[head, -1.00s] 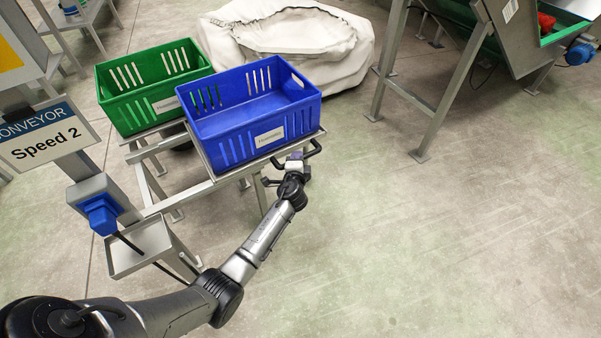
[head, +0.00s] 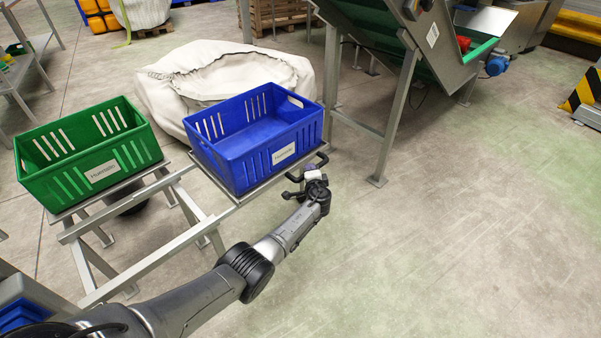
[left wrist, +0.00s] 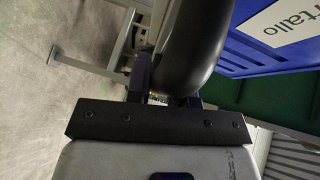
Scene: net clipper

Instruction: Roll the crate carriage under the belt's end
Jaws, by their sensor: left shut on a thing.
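The blue crate (head: 236,165) sits on the carriage, whose grey plate edge (head: 262,186) shows below it. The carriage's dark handle (head: 322,160) sticks out at the crate's right side. My left gripper (head: 314,177) is shut on this handle. In the left wrist view, the thick dark handle (left wrist: 197,45) runs between the fingers, with the blue crate (left wrist: 265,45) beside it. The conveyor (head: 428,42), with its green belt, stands to the right and behind, apart from the crate. My right gripper is not in view.
A green crate (head: 75,186) stands at the left on the metal frame (head: 140,265), apart from the blue one. A large white bag (head: 165,92) lies behind. A conveyor leg (head: 397,115) stands right of the blue crate. Open floor (head: 450,240) lies at the right front.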

